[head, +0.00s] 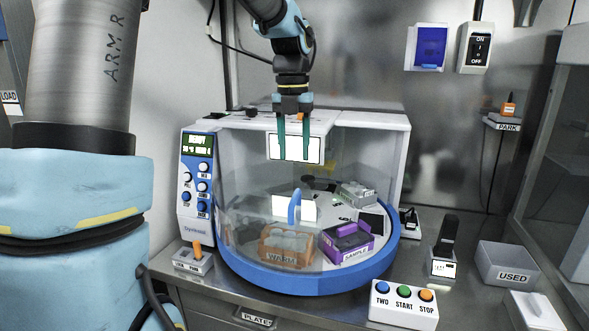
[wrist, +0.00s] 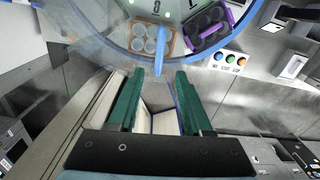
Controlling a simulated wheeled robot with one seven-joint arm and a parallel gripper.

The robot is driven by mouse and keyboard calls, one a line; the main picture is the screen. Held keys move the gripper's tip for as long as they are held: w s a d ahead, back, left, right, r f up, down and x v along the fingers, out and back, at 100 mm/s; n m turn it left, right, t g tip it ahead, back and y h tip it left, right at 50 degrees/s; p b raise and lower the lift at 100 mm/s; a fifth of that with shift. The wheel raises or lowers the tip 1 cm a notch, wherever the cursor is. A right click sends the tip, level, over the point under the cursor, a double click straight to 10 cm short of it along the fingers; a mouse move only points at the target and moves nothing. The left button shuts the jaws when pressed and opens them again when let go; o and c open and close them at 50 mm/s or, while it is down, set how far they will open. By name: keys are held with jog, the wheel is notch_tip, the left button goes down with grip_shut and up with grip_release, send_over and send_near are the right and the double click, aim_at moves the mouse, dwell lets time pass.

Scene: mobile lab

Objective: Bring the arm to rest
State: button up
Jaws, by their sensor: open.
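My arm reaches down from the top of the head view. My gripper (head: 294,157) hangs with its two green fingers pointing down, open and with nothing between them. It is in front of or above the white and blue round machine (head: 310,283); the exact gap is hard to tell. In the wrist view, my gripper (wrist: 160,80) shows its two fingers apart, with the machine's blue rim (wrist: 128,52) beyond the tips.
Behind the machine's clear cover are an orange WARM rack (head: 263,252), a purple SAMPLE rack (head: 362,246) and a grey rack (head: 358,194). A button box (head: 403,312), a dark upright device (head: 445,240) and a grey USED bin (head: 508,264) stand at right. Walls close in behind.

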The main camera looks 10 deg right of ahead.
jog(key=shift+r, duration=0.35)
jog(key=a+f+n, duration=0.2)
jog(key=a+n, duration=0.1)
jog(key=n, duration=0.3)
jog(key=s+a+f+n, duration=0.1)
jog(key=a+f+n, duration=0.2)
jog(key=n, duration=0.3)
jog(key=s+a+f+n, duration=0.1)
jog(key=a+f+n, duration=0.2)
jog(key=a+n, duration=0.2)
jog(key=shift+s+a+n+t, duration=0.25)
jog(key=shift+n+t, duration=0.05)
jog(key=shift+n, duration=0.5)
jog(key=s+a+f+n, duration=0.3)
jog(key=s+a+n, duration=0.1)
jog(key=n, duration=0.6)
jog(key=s+a+f+n+t, duration=0.1)
jog(key=s+a+f+n, duration=0.2)
jog(key=a+n, duration=0.4)
jog(key=s+n, duration=0.1)
jog(key=n, duration=0.3)
jog(key=shift+f, duration=0.4)
